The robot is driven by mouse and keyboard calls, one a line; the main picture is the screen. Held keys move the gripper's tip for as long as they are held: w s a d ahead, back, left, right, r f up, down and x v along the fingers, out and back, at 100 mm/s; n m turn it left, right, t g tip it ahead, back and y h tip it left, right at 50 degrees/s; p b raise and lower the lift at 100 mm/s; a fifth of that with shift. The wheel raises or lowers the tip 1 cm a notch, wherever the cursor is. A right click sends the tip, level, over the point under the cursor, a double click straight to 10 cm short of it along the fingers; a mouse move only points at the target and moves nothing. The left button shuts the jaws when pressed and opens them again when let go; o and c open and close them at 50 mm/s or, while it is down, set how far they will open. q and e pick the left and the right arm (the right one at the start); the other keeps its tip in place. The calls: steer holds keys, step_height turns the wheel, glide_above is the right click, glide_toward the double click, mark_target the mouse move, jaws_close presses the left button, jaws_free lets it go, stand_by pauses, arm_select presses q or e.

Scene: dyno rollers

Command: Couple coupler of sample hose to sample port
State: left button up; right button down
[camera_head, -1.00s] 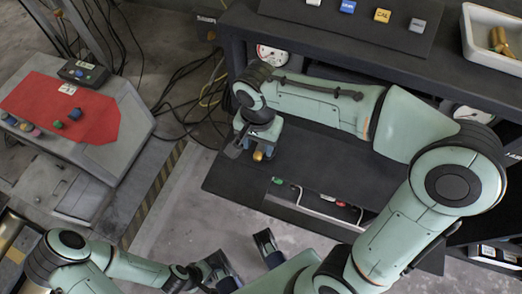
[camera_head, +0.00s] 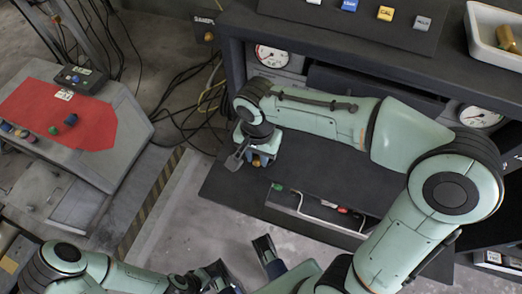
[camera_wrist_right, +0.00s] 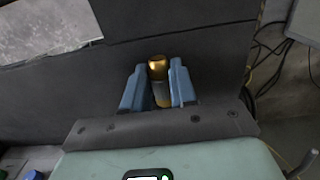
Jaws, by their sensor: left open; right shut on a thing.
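The coupler is a brass-coloured cylinder with a grey sleeve (camera_wrist_right: 160,70), held between the blue fingers of my right gripper (camera_wrist_right: 158,88) in the right wrist view. In the head view my right gripper (camera_head: 257,156) is low over the dark platform in front of the cabinet, with a bit of brass showing. The hose cannot be made out. A SAMPLE label at the cabinet's left side has a small brass fitting (camera_head: 209,37) below it, likely the sample port; the right gripper is well apart from it. My left gripper (camera_head: 243,262) is open and empty at the bottom.
The dark cabinet has gauges (camera_head: 271,55) and labelled blocks on top. A white tray (camera_head: 480,42) with brass parts stands top right. A grey console with a red panel (camera_head: 75,115) is at left. Loose cables (camera_head: 190,95) lie on the floor between console and cabinet.

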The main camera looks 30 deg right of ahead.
mark_target(258, 157)
steer(key=shift+r+p, duration=2.65)
steer(key=shift+r, duration=0.35)
